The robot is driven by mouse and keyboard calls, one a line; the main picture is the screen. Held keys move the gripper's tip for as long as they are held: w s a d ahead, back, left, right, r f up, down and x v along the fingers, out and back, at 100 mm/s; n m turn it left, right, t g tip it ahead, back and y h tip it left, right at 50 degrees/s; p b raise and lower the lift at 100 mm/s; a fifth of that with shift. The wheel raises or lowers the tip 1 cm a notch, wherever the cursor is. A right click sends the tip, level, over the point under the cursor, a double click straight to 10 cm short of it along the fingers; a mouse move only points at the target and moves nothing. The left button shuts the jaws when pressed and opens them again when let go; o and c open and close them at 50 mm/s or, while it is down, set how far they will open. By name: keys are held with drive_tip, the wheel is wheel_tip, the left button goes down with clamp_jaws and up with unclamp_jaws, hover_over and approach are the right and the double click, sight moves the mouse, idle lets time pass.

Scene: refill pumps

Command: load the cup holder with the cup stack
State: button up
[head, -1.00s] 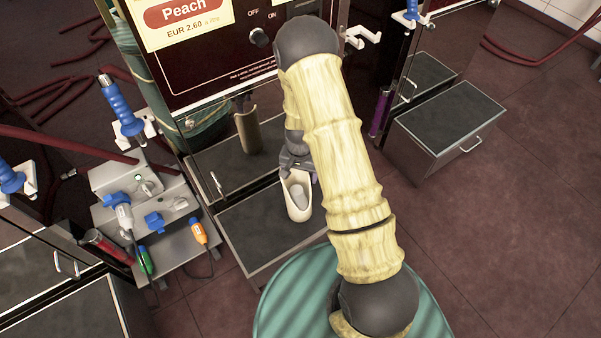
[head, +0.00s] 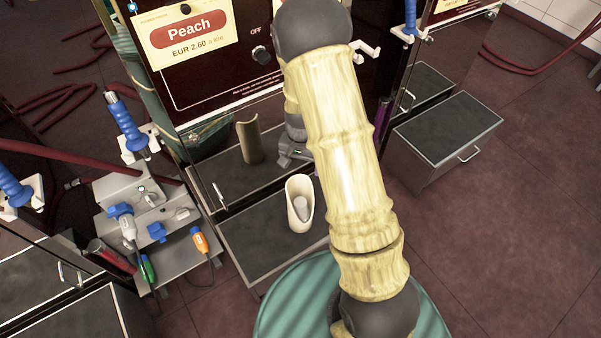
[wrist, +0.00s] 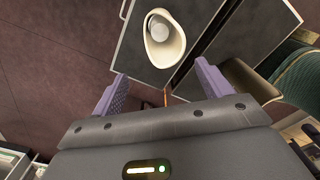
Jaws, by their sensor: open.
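The cup holder (head: 292,212) is a cream, slant-cut open tube standing upright on the dark-topped box in front of the Peach pump. The cup stack (head: 301,207), pale grey-white, sits inside it, its lower part hidden by the wall. In the wrist view the holder (wrist: 172,52) opens toward the camera with the stack (wrist: 158,25) in it. My gripper (wrist: 162,88) is open, its purple fingers apart with nothing between them, and the holder lies beyond the fingertips. In the head view my gripper (head: 292,154) is behind the holder, apart from it and partly hidden by my arm.
The dark-topped box (head: 262,246) has free room around the holder. The glossy pump front (head: 205,165) rises close behind and mirrors the holder. A metal connector unit (head: 150,200) with cables stands left. Another box (head: 448,122) stands right, with open floor around it.

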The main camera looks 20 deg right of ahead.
wheel_tip(320, 180, up, 6)
drive_tip(key=shift+a+f+p, duration=0.1)
drive_tip(key=shift+f+p, duration=0.1)
drive_tip(key=shift+p, duration=0.2)
idle(0.6)
drive_tip(key=s+r+n+t, duration=0.2)
drive_tip(key=s+r+n, duration=0.4)
drive_tip(key=s+r, duration=0.8)
wheel_tip(320, 180, up, 20)
drive_tip(key=p, duration=2.2)
drive_tip(key=shift+s+d+r, duration=0.2)
drive_tip(key=shift+s, duration=0.1)
